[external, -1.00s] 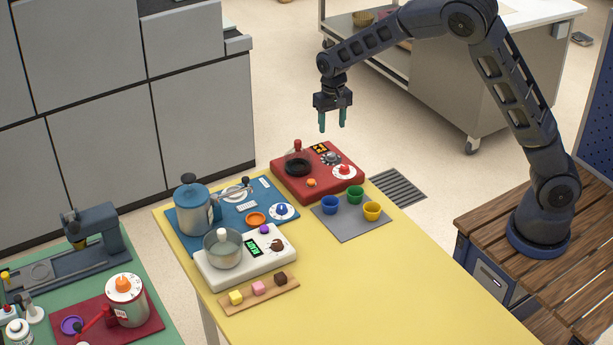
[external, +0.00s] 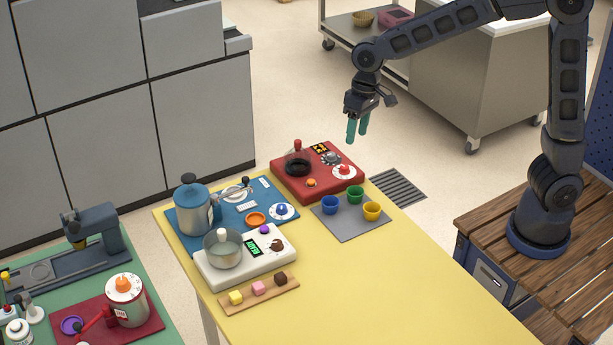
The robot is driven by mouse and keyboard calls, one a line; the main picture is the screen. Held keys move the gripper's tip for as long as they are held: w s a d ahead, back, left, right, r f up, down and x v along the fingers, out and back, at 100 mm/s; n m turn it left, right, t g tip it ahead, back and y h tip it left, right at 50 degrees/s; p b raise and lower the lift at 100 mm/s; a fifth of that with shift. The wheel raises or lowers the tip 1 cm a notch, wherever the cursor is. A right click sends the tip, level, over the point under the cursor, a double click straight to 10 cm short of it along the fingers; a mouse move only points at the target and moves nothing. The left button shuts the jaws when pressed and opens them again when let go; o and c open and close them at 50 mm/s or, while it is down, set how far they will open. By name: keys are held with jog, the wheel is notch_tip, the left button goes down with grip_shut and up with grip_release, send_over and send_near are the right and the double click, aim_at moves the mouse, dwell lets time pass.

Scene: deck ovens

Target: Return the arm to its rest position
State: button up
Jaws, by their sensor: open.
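My gripper (external: 357,129) hangs in the air above the far right corner of the yellow table, with its green fingertips pointing down. It is open and I see nothing between the fingers. My dark arm (external: 450,30) is raised and bent, rising from its base on the wooden deck at the right and reaching left to the gripper. The gripper touches nothing in view.
The yellow table (external: 370,290) bears a red station (external: 345,184), a blue station (external: 240,230), a white scale-like unit (external: 275,252) and a grey mat (external: 348,226) with three coloured cups. A steel cart (external: 470,90) stands behind. The table's front right is clear.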

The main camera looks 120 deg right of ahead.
jog(key=s+a+r+n, duration=0.1)
jog(key=a+r+n, duration=0.35)
jog(key=a, duration=0.85)
jog(key=s+a+r+n+t, duration=0.1)
jog(key=s+a+n, duration=0.3)
jog(key=s+a, duration=0.4)
jog(key=s+a+r+n+t, duration=0.1)
jog(key=s+a+n, duration=0.3)
jog(key=s+a, duration=0.5)
jog(key=a+r, duration=0.1)
jog(key=a, duration=0.5)
jog(key=shift+a+r+t, duration=0.25)
jog(key=shift+t, duration=0.05)
dwell(0.4)
